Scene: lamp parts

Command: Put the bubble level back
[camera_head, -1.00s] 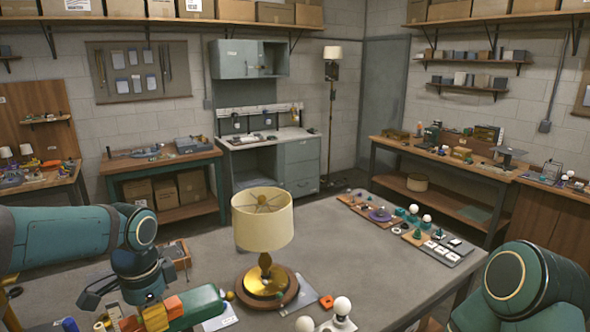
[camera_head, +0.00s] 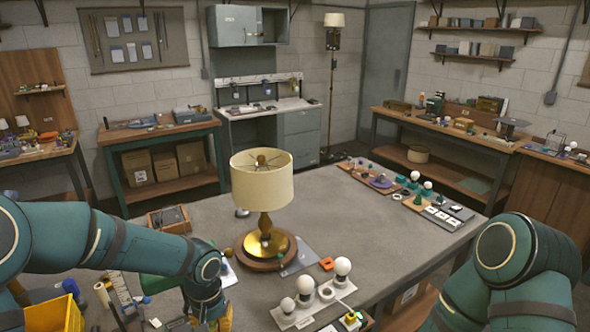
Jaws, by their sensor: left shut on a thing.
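My left gripper (camera_head: 208,314) points down at the bottom edge, over the near left part of the grey table. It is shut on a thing. A yellow-orange bit (camera_head: 226,322) shows beside its fingers; it may be part of the bubble level, but the frame edge and the gripper hide most of it. I cannot make out the bubble level clearly anywhere else. My right arm shows at the lower right; its gripper is out of the picture.
A lamp with a cream shade (camera_head: 262,181) stands on the table (camera_head: 335,215), right of my left arm. A white board with bulbs (camera_head: 302,313) is at the front. Boards of small parts (camera_head: 432,206) lie far right. A yellow bin (camera_head: 55,314) is lower left.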

